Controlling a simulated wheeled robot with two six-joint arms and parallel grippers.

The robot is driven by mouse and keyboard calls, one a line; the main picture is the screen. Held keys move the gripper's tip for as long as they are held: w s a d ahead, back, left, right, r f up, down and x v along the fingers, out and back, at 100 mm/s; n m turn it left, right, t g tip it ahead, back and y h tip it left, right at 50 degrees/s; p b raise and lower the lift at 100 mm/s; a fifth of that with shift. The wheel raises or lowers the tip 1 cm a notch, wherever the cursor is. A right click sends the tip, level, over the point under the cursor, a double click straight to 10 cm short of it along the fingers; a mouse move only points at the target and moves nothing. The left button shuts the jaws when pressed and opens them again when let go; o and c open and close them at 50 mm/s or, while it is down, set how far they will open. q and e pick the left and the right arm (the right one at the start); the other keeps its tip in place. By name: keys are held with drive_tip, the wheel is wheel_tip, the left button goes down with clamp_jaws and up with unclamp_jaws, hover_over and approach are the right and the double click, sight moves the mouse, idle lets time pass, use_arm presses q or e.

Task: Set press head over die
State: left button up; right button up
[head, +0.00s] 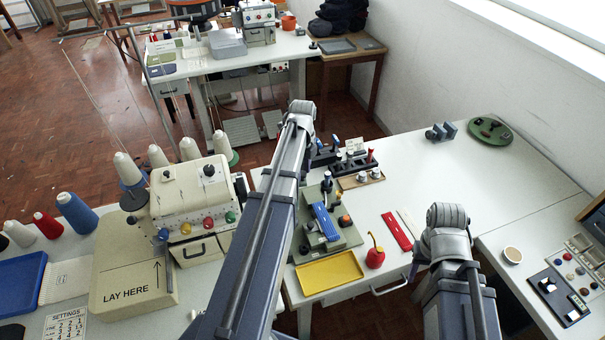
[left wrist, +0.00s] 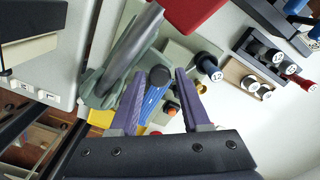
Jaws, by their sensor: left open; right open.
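The press is a green machine on a green base plate (head: 348,238), with a long blue part (head: 325,222) on it; my left arm hides some of it. In the left wrist view the press shows as a green body (left wrist: 108,88) with a grey bar (left wrist: 132,45) and the blue part (left wrist: 154,101). I cannot clearly make out the die or the head's alignment. My right gripper's fingers are hidden below its wrist.
A yellow tray (head: 329,272), red oil can (head: 375,256) and red strip (head: 397,231) lie near the press. Behind it stand a black rack (head: 352,163) and a wooden tray of spools (head: 361,180). A sewing machine (head: 196,199) stands left.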

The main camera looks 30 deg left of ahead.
use_arm(q)
drive_tip(key=shift+c, duration=0.4)
clamp_jaws()
idle(0.9)
